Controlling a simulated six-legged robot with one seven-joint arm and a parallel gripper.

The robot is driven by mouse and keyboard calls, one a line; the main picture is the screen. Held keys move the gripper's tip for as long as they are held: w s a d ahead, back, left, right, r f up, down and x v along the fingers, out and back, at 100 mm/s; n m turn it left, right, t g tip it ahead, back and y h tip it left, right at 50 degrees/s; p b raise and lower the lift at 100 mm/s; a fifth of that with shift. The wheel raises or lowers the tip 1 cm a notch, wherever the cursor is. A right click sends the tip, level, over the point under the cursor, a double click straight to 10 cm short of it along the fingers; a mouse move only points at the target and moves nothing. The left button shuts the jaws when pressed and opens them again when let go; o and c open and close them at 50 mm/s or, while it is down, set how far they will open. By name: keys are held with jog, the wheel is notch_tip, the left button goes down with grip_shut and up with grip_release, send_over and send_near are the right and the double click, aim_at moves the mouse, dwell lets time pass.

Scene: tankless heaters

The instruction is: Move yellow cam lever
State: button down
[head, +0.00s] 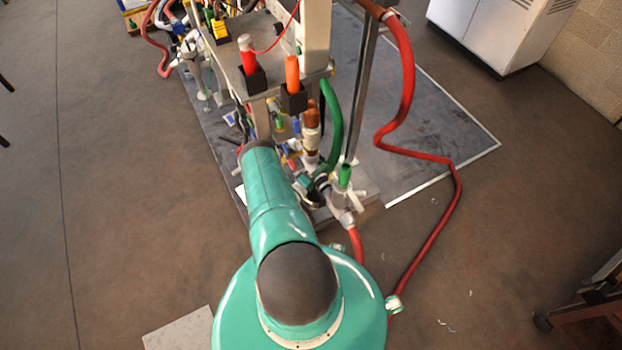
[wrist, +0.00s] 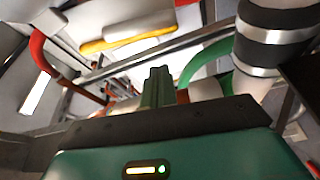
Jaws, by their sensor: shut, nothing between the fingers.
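My gripper (wrist: 158,88) shows in the wrist view with its two dark green fingers together and nothing between them. A yellow-edged, pale elongated part (wrist: 95,47) lies beyond and above the fingertips, to the left, apart from them. I cannot tell whether it is the yellow cam lever. In the head view my teal arm reaches to the lower end of the heater rig (head: 240,85), and the fingertips cannot be made out there. A small yellow piece (head: 220,29) sits high on the rig, well away from my arm.
A green hose (head: 332,125) and a red hose (head: 405,90) hang by the rig; the red one trails over the floor. Orange (head: 292,73) and red (head: 246,52) handles stand in black holders. A banded dark pipe (wrist: 275,38) is close right of my fingers.

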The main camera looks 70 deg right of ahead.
jog(key=s+a, duration=0.2)
jog(key=shift+s+a+f, duration=0.4)
jog(key=shift+s+a+f+n+y, duration=0.15)
jog(key=shift+s+a+f+n, duration=0.1)
jog(key=shift+n, duration=0.35)
jog(key=shift+s+a+f+n+y, duration=0.15)
jog(key=shift+s+f+n, duration=0.1)
jog(key=shift+n, duration=0.35)
jog(key=v, duration=1.3)
jog(key=shift+a, duration=0.35)
jog(key=shift+w+r, duration=0.1)
